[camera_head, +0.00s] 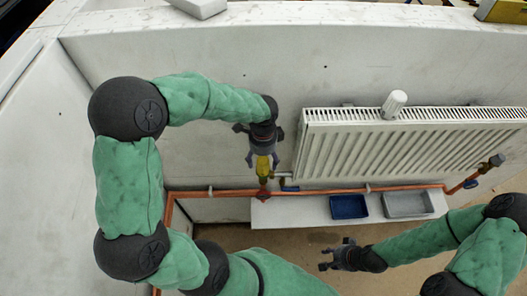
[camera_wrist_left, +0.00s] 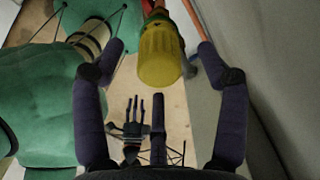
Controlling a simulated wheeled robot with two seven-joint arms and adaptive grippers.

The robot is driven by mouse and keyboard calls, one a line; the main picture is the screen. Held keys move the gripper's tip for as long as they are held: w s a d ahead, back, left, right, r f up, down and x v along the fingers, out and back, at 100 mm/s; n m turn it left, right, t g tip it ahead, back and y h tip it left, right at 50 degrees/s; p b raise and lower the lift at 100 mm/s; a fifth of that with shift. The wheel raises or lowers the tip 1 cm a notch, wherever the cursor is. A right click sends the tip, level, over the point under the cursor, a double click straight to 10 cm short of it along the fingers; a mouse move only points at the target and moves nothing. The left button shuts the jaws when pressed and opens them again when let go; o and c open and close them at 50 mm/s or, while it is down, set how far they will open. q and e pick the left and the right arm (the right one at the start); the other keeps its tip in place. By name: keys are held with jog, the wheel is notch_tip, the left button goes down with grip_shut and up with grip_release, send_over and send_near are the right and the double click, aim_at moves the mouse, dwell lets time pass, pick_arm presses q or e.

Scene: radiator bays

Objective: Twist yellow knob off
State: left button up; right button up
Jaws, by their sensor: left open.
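The yellow knob (camera_head: 264,166) sits on the pipework left of the radiator. In the left wrist view the knob (camera_wrist_left: 160,55) is ribbed and stands between the two fingers, with a gap visible on each side. My left gripper (camera_head: 263,153) is open around the knob from above; in its wrist view the left gripper (camera_wrist_left: 160,52) shows both fingers spread. Its fingers partly hide the knob in the head view. My right gripper (camera_head: 325,258) is open and empty, low and right of the knob, in front of the shelf.
The white radiator (camera_head: 400,145) with a white valve cap (camera_head: 394,103) is close to the right. An orange pipe (camera_head: 330,190) runs below it. A red handle (camera_head: 262,195) lies under the knob. A blue tray (camera_head: 349,207) and a grey tray (camera_head: 407,205) stand on the white shelf.

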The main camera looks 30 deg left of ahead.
aim_at(263, 167)
pick_arm(q)
jog(key=shift+f+b, duration=0.45)
jog(key=shift+f, duration=1.7)
jog(key=c, duration=1.3)
jog(key=shift+s, duration=0.1)
jog(key=shift+s+f, duration=0.1)
jog(key=shift+f, duration=0.1)
jog(key=shift+c, duration=0.2)
